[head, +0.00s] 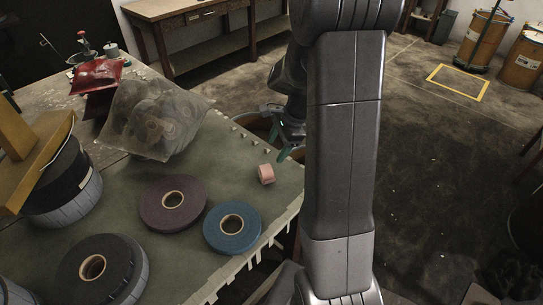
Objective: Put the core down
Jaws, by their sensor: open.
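A small pink cylinder (265,174), which looks like the core, lies on the green mat near the right edge of the table. My gripper (281,142), with green fingertips, is open just beyond the pink cylinder, above and to the right of it in the picture. I see a gap between gripper and cylinder, and nothing shows between the fingers. My arm hides part of the gripper.
A purple roll (158,205), a blue roll (232,232) and dark rolls (88,270) lie on the mat (205,185). A clear bag (150,115) and a red packet (97,76) stand at the back. A round bin (252,122) stands beyond the table edge.

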